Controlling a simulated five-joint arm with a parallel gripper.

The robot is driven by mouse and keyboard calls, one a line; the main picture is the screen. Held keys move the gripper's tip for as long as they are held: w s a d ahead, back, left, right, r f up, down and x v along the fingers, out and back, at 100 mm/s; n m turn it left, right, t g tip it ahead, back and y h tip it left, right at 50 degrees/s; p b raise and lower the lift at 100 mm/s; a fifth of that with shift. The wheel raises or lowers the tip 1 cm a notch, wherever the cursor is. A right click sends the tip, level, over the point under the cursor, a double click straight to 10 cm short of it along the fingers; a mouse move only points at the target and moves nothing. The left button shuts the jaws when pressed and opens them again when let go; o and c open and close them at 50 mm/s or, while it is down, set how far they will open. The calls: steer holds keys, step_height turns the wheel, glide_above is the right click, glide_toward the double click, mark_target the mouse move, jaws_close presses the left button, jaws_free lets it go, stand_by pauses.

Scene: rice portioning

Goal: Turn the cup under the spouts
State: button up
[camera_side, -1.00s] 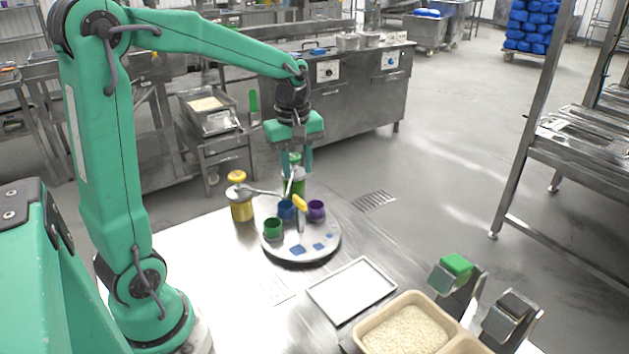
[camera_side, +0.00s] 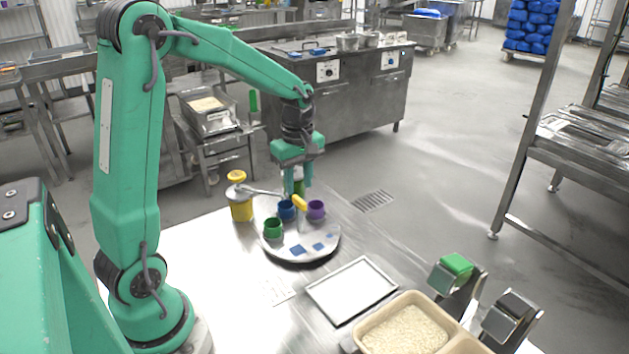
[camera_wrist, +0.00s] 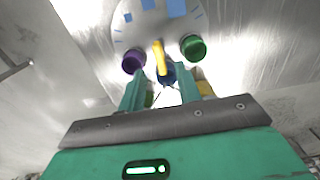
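A round pale turntable (camera_side: 270,247) stands on the steel table. It carries a green cup (camera_side: 273,230), a blue cup (camera_side: 286,210) and a purple cup (camera_side: 316,210), all upright. A yellow handle (camera_side: 299,202) sticks up beside the blue cup. The yellow dispenser's spout (camera_side: 262,191) reaches towards the blue cup. My gripper (camera_side: 297,190) is low over the turntable's back edge, fingers apart. In the wrist view, the fingers (camera_wrist: 160,80) are open, with the yellow handle (camera_wrist: 160,55) and blue cup (camera_wrist: 168,74) just beyond and between them. I cannot tell whether they touch.
A yellow dispenser (camera_side: 241,207) stands left of the turntable; a green dispenser (camera_side: 299,187) is mostly hidden behind my gripper. A flat white tray (camera_side: 351,290), a rice tub (camera_side: 404,330) and a green-topped holder (camera_side: 456,268) lie nearer the front right.

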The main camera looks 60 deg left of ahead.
mark_target(299, 199)
steer(key=shift+f, duration=2.05)
jaws_close()
